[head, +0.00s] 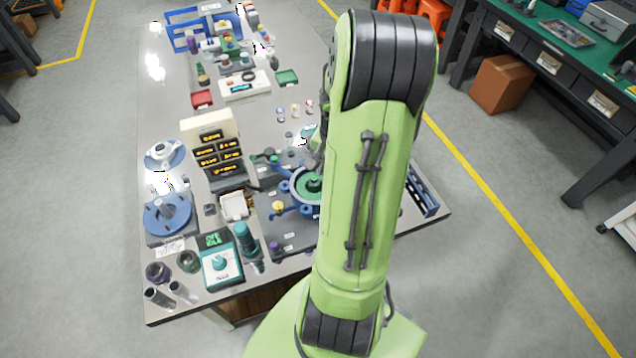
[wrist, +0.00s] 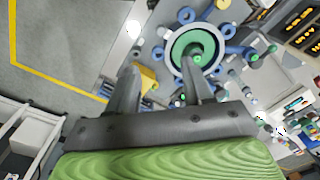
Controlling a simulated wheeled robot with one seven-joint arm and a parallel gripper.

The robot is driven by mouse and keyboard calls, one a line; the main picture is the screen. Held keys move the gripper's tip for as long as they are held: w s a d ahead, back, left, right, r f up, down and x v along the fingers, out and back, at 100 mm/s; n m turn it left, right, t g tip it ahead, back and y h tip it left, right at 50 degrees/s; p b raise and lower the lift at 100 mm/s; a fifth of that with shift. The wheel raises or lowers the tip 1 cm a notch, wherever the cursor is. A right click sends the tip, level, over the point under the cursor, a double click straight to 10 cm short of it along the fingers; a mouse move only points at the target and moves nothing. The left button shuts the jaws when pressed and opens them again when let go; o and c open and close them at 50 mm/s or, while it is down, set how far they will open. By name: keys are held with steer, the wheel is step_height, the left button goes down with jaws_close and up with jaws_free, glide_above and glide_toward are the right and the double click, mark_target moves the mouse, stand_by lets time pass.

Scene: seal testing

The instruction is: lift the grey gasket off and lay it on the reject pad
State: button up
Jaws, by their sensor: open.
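A pale grey ring, which looks like the grey gasket, sits around a green disc with a green centre knob (wrist: 197,57) in the wrist view. Blue clamp knobs (wrist: 186,15) stand around it. In the head view the same round fixture (head: 312,184) is partly hidden behind my arm. My gripper (wrist: 160,67) is open and empty, and one fingertip overlaps the near edge of the ring in the picture. I cannot tell whether it touches. A small red pad or tray (head: 202,99) lies farther back; I cannot tell if it is the reject pad.
A yellow part (wrist: 148,79) shows between my fingers in the wrist view. A black-and-cream display rack (head: 213,150), a teal control box (head: 221,263) and a blue flanged part (head: 167,213) stand left of the fixture. A green tray (head: 287,77) lies farther back.

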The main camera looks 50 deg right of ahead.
steer(key=f, duration=0.5)
steer(key=f+b, duration=0.1)
steer(key=f, duration=0.5)
steer(key=shift+w+a+f, duration=0.1)
steer(key=shift+a+f, duration=0.1)
steer(key=f, duration=0.4)
steer(key=shift+w+f, duration=0.3)
steer(key=shift+f, duration=0.05)
jaws_close()
